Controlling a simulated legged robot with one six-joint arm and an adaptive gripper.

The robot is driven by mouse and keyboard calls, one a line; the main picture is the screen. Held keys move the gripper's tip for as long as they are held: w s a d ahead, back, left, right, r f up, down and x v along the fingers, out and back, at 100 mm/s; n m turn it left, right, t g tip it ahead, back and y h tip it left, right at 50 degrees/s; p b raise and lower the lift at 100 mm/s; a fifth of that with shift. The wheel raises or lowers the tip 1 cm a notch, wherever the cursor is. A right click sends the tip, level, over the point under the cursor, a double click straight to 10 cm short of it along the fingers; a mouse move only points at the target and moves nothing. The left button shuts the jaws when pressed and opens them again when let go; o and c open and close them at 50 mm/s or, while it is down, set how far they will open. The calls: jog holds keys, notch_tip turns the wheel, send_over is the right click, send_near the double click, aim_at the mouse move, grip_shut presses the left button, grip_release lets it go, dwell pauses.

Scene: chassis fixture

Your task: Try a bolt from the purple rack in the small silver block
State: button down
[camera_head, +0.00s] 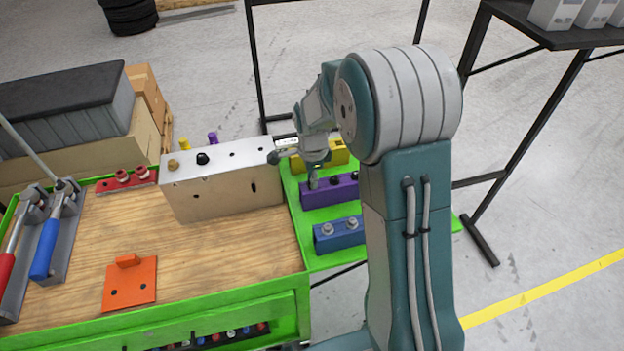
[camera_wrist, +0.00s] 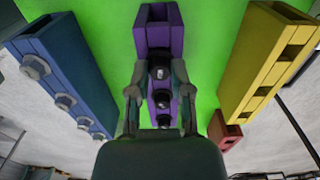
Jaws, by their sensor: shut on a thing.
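The purple rack (camera_head: 322,194) lies on the green side shelf, with dark bolts standing in it. In the wrist view the rack (camera_wrist: 156,38) runs away from my gripper, its far end open. My gripper (camera_head: 312,184) is lowered at the rack's left end. In the wrist view its fingers (camera_wrist: 159,74) flank a dark bolt (camera_wrist: 160,73) with a pale top, which is still at the rack. The exact finger contact is hard to see. The silver block (camera_head: 225,190) stands on the wooden bench, with a brass piece and a black piece on its top and open holes.
A blue rack (camera_head: 338,236) with grey bolts and a yellow rack (camera_head: 330,157) flank the purple one. A red rack (camera_head: 126,180) and an orange bracket (camera_head: 130,285) are on the bench. Bare wood lies in front of the silver block.

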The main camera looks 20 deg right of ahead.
jog(key=shift+r, duration=3.05)
